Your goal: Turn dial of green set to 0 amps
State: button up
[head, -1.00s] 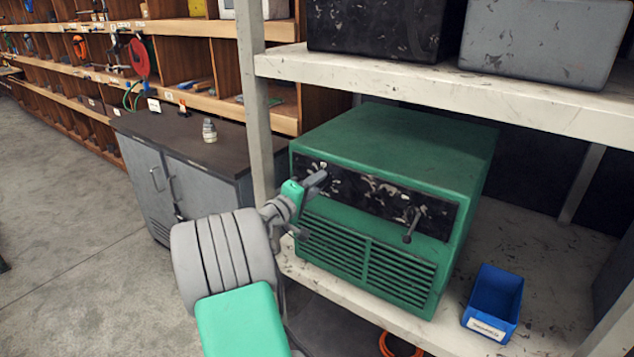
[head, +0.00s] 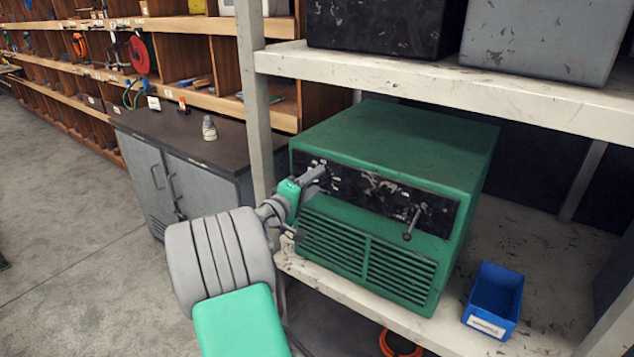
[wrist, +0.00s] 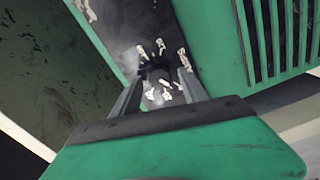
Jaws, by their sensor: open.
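The green set (head: 400,135) is a boxy green machine on the shelf, with a worn black front panel (head: 365,192) above green vent slats. My gripper (head: 322,172) is at the upper left of that panel and hides part of it. In the wrist view my gripper (wrist: 160,85) is open, its two dark fingers on either side of a dark, round dial-like part (wrist: 156,73) with white marks around it. I cannot tell whether the fingers touch it or what the marks read. A lever with a dark knob (head: 408,236) sticks out at the panel's right.
A blue bin (head: 494,300) stands on the shelf (head: 555,290) right of the set. A grey shelf post (head: 256,110) rises close left of my gripper. The upper shelf (head: 450,90) holds a black box and a grey box. A grey cabinet (head: 185,175) stands behind left.

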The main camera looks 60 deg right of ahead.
jog(key=w+a+b, duration=0.1)
jog(key=a, duration=0.5)
jog(key=shift+a, duration=0.2)
